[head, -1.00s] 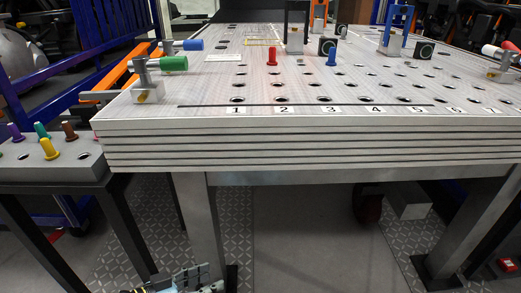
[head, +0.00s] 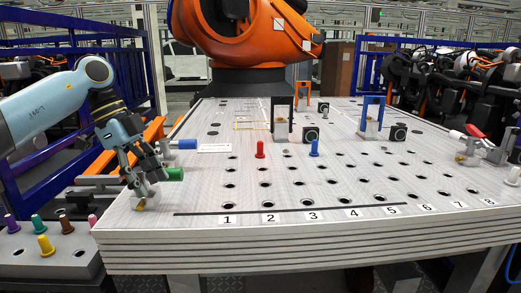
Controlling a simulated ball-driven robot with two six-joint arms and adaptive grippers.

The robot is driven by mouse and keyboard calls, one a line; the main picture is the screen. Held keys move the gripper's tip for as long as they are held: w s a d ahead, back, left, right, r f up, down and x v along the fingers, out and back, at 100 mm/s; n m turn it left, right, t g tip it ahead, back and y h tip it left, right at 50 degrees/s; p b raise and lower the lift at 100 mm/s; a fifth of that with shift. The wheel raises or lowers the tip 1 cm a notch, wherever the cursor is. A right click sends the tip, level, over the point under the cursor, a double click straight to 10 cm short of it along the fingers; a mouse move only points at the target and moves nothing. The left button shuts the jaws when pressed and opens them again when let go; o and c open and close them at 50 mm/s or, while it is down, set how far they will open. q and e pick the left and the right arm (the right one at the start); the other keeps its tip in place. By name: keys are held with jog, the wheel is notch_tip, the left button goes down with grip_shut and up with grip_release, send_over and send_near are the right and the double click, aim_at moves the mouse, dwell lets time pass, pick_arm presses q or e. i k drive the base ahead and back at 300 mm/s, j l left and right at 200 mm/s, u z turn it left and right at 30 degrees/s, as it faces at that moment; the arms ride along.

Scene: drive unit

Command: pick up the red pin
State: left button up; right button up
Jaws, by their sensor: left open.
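The red pin (head: 260,149) stands upright in the perforated top of the metal table (head: 330,222), left of the middle and behind the row of numbers. A blue pin (head: 314,148) stands to its right. My left gripper (head: 146,187) is open, its fingers pointing down at the table's front left corner. It is left of the red pin and nearer to me, well apart from it. It overlaps a toggle clamp with a green handle (head: 174,174); I cannot tell whether they touch. My right gripper is not in view.
A clamp with a blue handle (head: 187,145) is behind the green one. A side stand (head: 60,268) at left holds several coloured pins. The table front is mostly clear.

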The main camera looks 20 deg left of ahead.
aim_at(259, 154)
jog(key=i, duration=1.5)
